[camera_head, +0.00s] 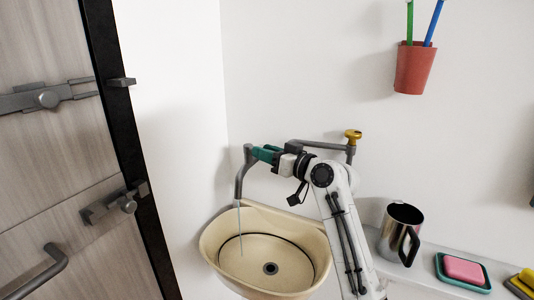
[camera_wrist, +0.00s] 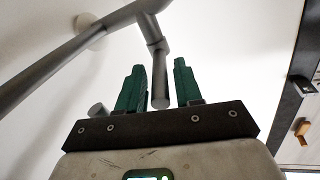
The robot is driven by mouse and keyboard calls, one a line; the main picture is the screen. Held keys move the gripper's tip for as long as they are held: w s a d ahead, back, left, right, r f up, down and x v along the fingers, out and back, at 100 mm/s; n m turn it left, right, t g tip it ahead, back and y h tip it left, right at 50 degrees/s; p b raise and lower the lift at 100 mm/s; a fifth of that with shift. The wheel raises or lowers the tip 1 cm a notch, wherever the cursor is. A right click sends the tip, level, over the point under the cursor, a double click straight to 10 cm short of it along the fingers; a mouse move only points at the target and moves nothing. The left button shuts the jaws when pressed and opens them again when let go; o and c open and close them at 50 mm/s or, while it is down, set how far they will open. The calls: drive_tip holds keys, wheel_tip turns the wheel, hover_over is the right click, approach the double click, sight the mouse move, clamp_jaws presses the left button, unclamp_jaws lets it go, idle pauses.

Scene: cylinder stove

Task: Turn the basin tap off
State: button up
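The grey basin tap (camera_head: 240,185) has a spout curving down over the cream basin (camera_head: 213,243). A thin stream of water (camera_head: 241,236) runs from it. A yellow knob (camera_head: 352,135) sits on top of the pipe at the right. My gripper (camera_head: 262,154) is beside the upper bend of the spout. In the wrist view my gripper (camera_wrist: 158,82) has its two green fingers apart, with a grey rod of the tap (camera_wrist: 158,72) between them. Narrow gaps show on both sides of the rod. I cannot tell which part of the tap the rod is.
A metal mug (camera_head: 391,232) and a teal soap dish (camera_head: 450,280) with pink soap (camera_head: 464,269) stand on the shelf at right. A red cup (camera_head: 413,68) holding pens hangs on the wall. A wooden door (camera_head: 45,160) with latches is at left.

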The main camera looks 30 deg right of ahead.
drive_tip(key=shift+o, duration=0.5)
drive_tip(key=shift+s, duration=0.1)
drive_tip(key=b+v, duration=0.1)
drive_tip(key=v, duration=0.9)
drive_tip(key=shift+s+b, duration=0.3)
drive_tip(key=shift+d, duration=0.1)
